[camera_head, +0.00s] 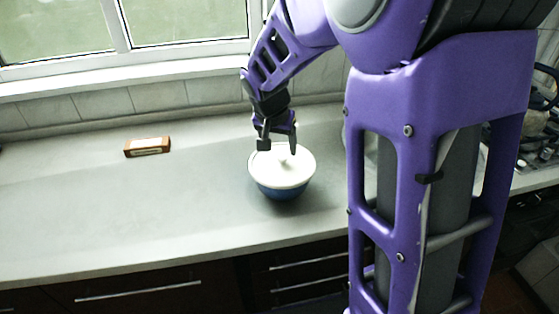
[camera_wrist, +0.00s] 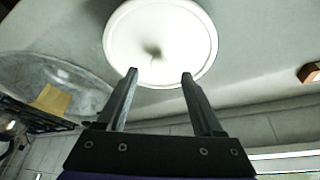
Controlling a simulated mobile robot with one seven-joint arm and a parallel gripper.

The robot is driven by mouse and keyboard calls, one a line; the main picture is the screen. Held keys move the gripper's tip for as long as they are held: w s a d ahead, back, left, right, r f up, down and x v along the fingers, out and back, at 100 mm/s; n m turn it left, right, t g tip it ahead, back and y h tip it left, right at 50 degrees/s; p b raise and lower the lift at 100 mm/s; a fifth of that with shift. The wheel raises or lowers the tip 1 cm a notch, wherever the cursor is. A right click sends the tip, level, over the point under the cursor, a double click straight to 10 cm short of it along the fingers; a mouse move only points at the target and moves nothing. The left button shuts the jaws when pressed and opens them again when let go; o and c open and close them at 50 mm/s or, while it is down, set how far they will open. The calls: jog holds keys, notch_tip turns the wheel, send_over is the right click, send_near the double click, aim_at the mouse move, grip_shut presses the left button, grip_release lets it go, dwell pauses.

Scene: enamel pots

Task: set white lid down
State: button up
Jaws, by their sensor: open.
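The white lid (camera_head: 283,167) lies on a blue pot (camera_head: 283,191) on the counter, and covers its top. It looks about level. The lid also shows in the wrist view (camera_wrist: 178,35) as a round white disc with a blurred knob or shadow near its middle. My gripper (camera_head: 277,147) is just above the lid. Its two fingers are apart, and in the wrist view (camera_wrist: 158,75) nothing is held between them. The pot is hidden under the lid in the wrist view.
A small brown box (camera_head: 147,146) lies on the grey counter (camera_head: 120,210), left of the pot. The counter between them is clear. A tiled wall and window stand behind. A large round translucent or shiny thing (camera_wrist: 50,85) shows at left in the wrist view.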

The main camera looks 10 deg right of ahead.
aim_at(282, 156)
jog(key=b+x, duration=0.1)
jog(key=x, duration=0.3)
jog(key=shift+d+f, duration=0.1)
jog(key=shift+c, duration=0.2)
grip_shut()
